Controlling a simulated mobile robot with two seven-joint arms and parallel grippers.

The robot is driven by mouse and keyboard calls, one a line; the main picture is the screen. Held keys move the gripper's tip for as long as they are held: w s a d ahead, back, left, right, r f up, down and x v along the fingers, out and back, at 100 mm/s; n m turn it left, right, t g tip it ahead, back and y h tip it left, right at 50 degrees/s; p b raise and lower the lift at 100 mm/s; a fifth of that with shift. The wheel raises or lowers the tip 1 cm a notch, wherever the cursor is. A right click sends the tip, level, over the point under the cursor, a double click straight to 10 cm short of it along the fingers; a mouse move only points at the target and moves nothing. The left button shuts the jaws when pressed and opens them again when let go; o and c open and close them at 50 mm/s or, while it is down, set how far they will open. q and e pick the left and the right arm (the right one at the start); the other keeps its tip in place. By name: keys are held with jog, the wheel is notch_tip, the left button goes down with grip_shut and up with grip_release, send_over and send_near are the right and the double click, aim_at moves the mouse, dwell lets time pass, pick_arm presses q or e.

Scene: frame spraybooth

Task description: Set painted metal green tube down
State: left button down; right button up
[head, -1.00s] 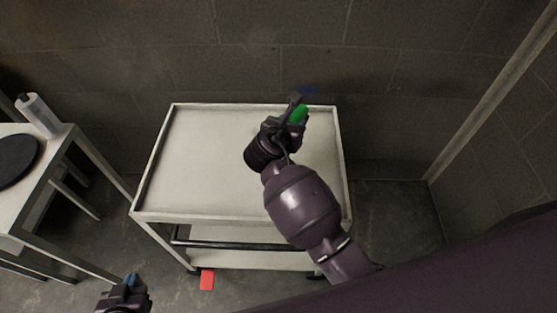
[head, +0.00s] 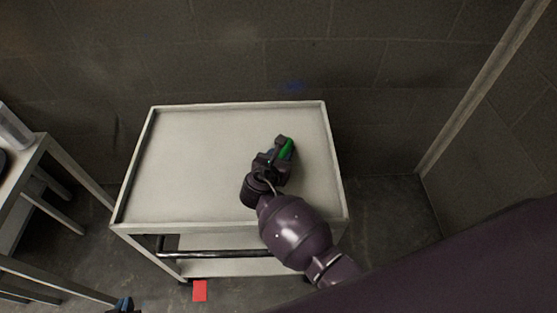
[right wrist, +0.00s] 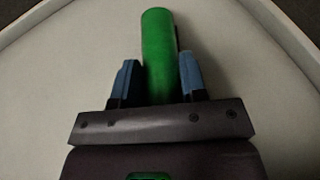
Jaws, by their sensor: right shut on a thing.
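The green tube (head: 287,149) is in my right gripper (head: 279,150), over the right half of the white cart's top tray (head: 190,150) in the head view. In the right wrist view the green tube (right wrist: 160,55) stands out between the two blue fingers of my right gripper (right wrist: 160,82), which are shut on it. The pale tray surface lies behind it. I cannot tell whether the tube touches the tray.
The cart tray has a raised rim and is otherwise bare, with free room on its left. A table (head: 36,150) stands at the far left. A red piece (head: 200,290) lies on the floor below the cart. A block wall stands behind.

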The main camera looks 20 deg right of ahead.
jog(key=shift+f, duration=0.65)
jog(key=shift+r, duration=0.15)
jog(key=shift+f, duration=0.2)
jog(key=o, duration=0.9)
jog(key=shift+o, duration=0.5)
jog(key=shift+r, duration=0.1)
